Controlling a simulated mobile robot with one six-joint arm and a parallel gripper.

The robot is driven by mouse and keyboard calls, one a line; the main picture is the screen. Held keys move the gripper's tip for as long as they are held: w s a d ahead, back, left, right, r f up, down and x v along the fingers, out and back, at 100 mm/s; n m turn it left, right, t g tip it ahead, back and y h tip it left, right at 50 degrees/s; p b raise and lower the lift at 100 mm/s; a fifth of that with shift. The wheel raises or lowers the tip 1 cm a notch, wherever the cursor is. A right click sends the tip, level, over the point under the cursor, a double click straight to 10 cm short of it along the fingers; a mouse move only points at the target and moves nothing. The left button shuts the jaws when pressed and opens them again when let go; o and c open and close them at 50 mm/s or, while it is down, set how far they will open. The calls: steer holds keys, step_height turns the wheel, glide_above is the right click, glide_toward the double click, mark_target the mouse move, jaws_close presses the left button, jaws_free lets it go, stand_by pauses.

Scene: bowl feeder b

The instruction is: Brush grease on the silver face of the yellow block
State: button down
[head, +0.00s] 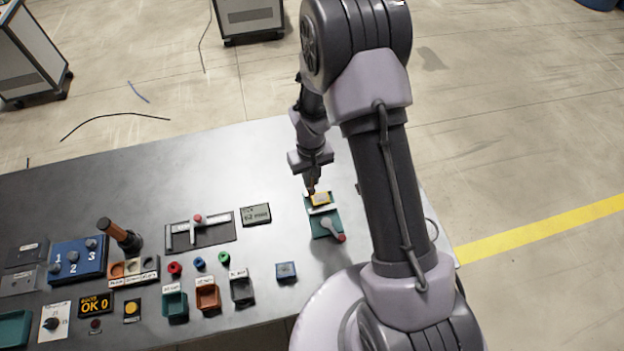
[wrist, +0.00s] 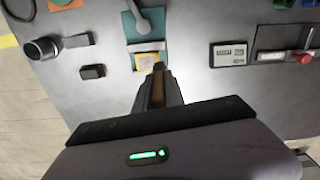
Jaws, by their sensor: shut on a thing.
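The yellow block (head: 321,199) sits in a teal vise (head: 325,226) near the right end of the table. In the wrist view the block (wrist: 138,62) lies against the vise's pale jaw (wrist: 146,47), with a greyish patch on its upper face. My gripper (head: 311,186) is above the block's left edge in the head view. In the wrist view my gripper (wrist: 158,76) is shut on a slim brown thing, apparently the brush (wrist: 157,92). The brush tip is too small and hidden to tell whether it touches the silver face or carries grease.
A grey display box (head: 256,215) and a slide gauge with a red knob (head: 198,219) stand left of the vise. Small bins (head: 208,296) and a blue box (head: 286,271) are nearer the front. The table's back left area is clear.

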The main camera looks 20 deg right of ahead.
steer(key=shift+r+p, duration=0.8)
steer(key=shift+r, duration=0.8)
steer(key=shift+w+r+p, duration=0.1)
steer(key=shift+r+p, duration=0.05)
steer(key=shift+p, duration=0.65)
